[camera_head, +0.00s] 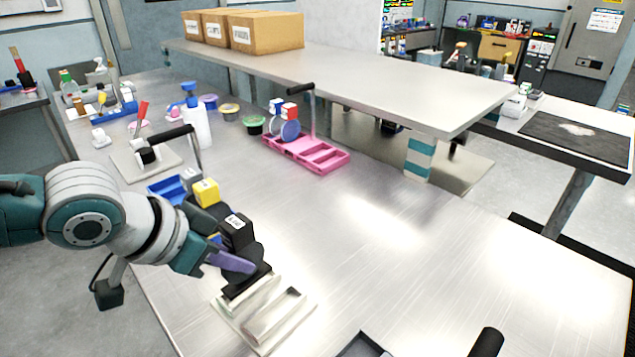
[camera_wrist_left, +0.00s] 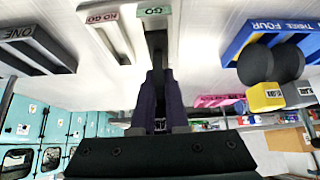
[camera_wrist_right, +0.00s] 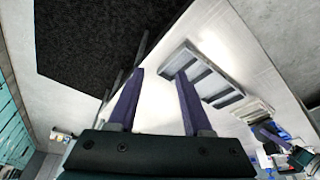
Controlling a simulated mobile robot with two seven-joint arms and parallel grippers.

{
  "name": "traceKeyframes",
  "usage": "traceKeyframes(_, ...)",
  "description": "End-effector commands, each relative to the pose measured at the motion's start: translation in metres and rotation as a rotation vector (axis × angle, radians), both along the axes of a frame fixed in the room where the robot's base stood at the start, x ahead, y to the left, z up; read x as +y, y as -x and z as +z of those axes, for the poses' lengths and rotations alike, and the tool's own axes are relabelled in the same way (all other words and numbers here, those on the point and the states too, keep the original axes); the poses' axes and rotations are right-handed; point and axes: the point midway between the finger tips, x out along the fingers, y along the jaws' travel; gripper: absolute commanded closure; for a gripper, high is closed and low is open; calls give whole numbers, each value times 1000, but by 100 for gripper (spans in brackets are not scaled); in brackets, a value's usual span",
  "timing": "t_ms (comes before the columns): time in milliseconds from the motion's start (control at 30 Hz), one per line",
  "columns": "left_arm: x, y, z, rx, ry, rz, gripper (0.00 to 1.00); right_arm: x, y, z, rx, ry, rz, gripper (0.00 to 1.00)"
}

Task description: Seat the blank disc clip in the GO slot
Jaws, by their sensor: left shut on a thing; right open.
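A pale fixture (camera_head: 263,338) with two long slots lies near the table's front edge. In the left wrist view its slots carry the labels GO (camera_wrist_left: 155,11) and NO GO (camera_wrist_left: 102,17). My left gripper (camera_head: 250,268) is shut on a dark piece, which appears to be the blank disc clip (camera_head: 259,272). The clip (camera_wrist_left: 157,45) lines up with the GO slot in the left wrist view; whether it touches the slot is unclear. My right gripper (camera_wrist_right: 157,75) is open and empty, above a grey slotted tray (camera_wrist_right: 190,65).
A pink tray (camera_head: 325,158) with a dark handle stands farther back.

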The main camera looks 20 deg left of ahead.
Motion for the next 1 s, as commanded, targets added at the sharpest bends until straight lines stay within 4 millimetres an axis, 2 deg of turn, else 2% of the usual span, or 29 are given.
traceKeyframes(1000,0,0,-26,-1,1,1,100,1,0,-22,1,-5,-4,50)
